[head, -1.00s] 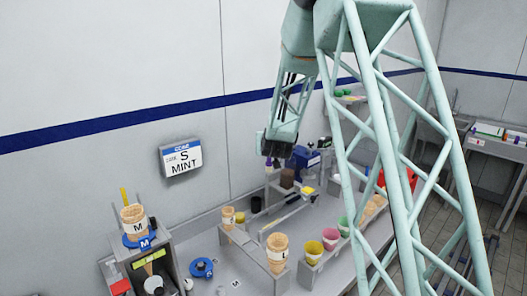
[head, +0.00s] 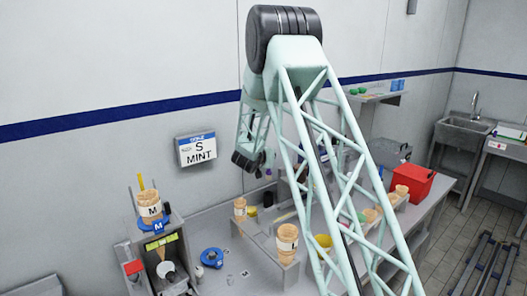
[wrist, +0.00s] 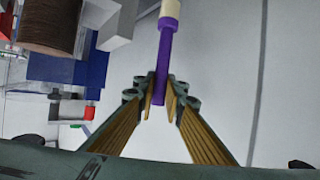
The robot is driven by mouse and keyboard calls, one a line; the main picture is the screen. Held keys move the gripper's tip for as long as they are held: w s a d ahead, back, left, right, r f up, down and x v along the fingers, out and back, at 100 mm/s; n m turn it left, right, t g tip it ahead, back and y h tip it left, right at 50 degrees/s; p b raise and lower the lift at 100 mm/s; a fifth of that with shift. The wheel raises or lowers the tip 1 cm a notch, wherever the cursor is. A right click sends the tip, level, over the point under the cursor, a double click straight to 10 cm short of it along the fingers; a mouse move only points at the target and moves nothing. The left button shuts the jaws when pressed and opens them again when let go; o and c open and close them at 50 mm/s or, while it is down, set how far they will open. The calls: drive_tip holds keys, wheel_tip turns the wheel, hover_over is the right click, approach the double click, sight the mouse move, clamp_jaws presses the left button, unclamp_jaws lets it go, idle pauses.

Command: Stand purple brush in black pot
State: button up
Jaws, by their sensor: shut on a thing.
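My gripper (wrist: 160,95) is shut on the purple brush (wrist: 163,60). The brush's purple handle runs between the fingertips in the wrist view, and its cream end (wrist: 170,8) points to the picture's top. In the head view my gripper (head: 262,163) is raised above the back of the counter, with a small purple bit of the brush showing beneath it. The black pot (head: 268,199) stands on the counter below it, apart from the gripper. The pot's inside cannot be made out. I cannot pick out the pot in the wrist view.
Cone stands with wafer cones (head: 287,240) are in front of the pot. A yellow object (head: 252,211) sits close by it. A wall sign (head: 197,150) is to the left. A red bin (head: 411,182) is at the right. My arm hides part of the counter.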

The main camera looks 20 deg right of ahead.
sight(267, 179)
drive_tip(key=shift+w+d+f+m+g+h, duration=0.1)
drive_tip(key=shift+w+f+m+g+h, duration=0.1)
drive_tip(key=shift+f, duration=0.8)
drive_tip(key=shift+w+f+m+g+h, duration=0.1)
drive_tip(key=shift+w+f, duration=0.05)
drive_tip(key=shift+f, duration=0.8)
drive_tip(key=shift+f+b, duration=0.15)
drive_tip(key=shift+b, duration=0.15)
drive_tip(key=shift+f+b, duration=2.35)
drive_tip(key=shift+f, duration=1.85)
drive_tip(key=o, duration=0.9)
drive_tip(key=shift+s, duration=0.1)
